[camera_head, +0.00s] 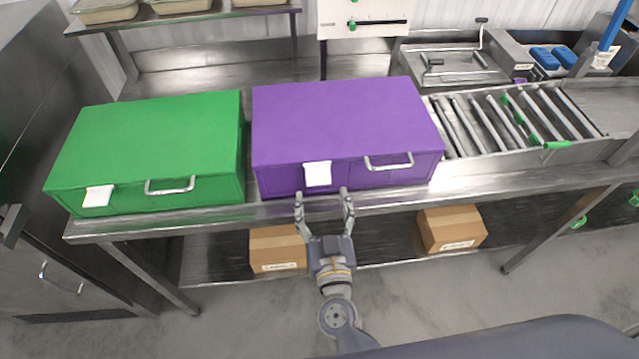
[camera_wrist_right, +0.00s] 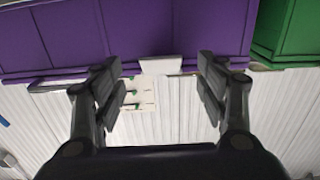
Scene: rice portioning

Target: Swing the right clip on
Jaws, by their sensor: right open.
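The purple box (camera_head: 345,120) stands shut on the steel table, with a white clip-like flap (camera_head: 317,174) on its front, left of its metal handle (camera_head: 388,162). The green box (camera_head: 150,145) stands to its left with a similar white flap (camera_head: 98,196) and handle. My right gripper (camera_head: 322,195) is open and empty in front of the purple box, its fingers on either side of the purple box's flap, just short of it. In the right wrist view the flap (camera_wrist_right: 160,65) shows between the open fingers (camera_wrist_right: 160,82). I cannot tell whether the flap is fastened. My left gripper is not in view.
A roller conveyor (camera_head: 500,120) lies right of the purple box. Two cardboard boxes (camera_head: 277,248) (camera_head: 450,228) sit on the lower shelf. Filled trays (camera_head: 105,10) stand on the back shelf. The table's front edge (camera_head: 225,217) runs just below the boxes.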

